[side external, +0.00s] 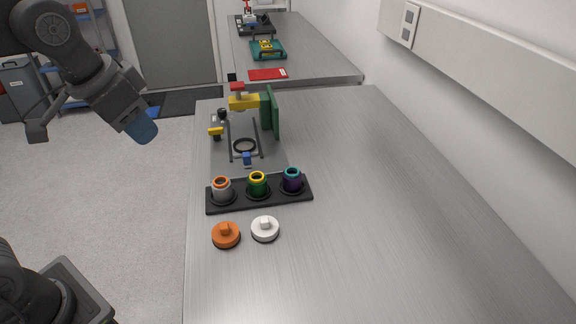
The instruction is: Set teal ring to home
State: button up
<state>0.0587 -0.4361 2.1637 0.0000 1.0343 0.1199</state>
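A purple cylindrical piece with a teal ring (292,173) around its top stands upright in the right-hand seat of a black rack (240,205) on the metal bench. A green piece with a yellow ring (257,177) stands in the middle seat and a grey piece with an orange ring (221,183) in the left seat. My gripper (143,131) hangs at the upper left, over the floor and left of the bench, well apart from the rack. Its end looks blue, and its fingers cannot be made out clearly.
Behind the rack stands an instrument with a green upright plate (271,113), a yellow arm (243,102) and a dark ring (245,146). An orange knobbed cap (226,235) and a white one (265,228) lie in front. The bench's right side is clear.

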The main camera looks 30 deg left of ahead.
jog(key=w+d+m, duration=0.1)
jog(key=w, duration=0.3)
jog(key=w+d+r+m+g, duration=0.1)
jog(key=w+d, duration=0.1)
jog(key=w, duration=0.2)
jog(key=w+d+m+g, duration=0.1)
jog(key=w, duration=0.3)
jog(key=shift+w+d+r, duration=0.15)
jog(key=shift+d+r, duration=0.15)
grip_shut()
jog(key=w+d+f+m+g, duration=0.2)
jog(key=w+d+f+m, duration=0.2)
jog(key=w, duration=0.6)
jog(key=d+f, duration=0.2)
jog(key=d, duration=0.1)
jog(key=shift+w+f, duration=0.15)
jog(key=shift+w, duration=0.15)
jog(key=shift+d, duration=0.1)
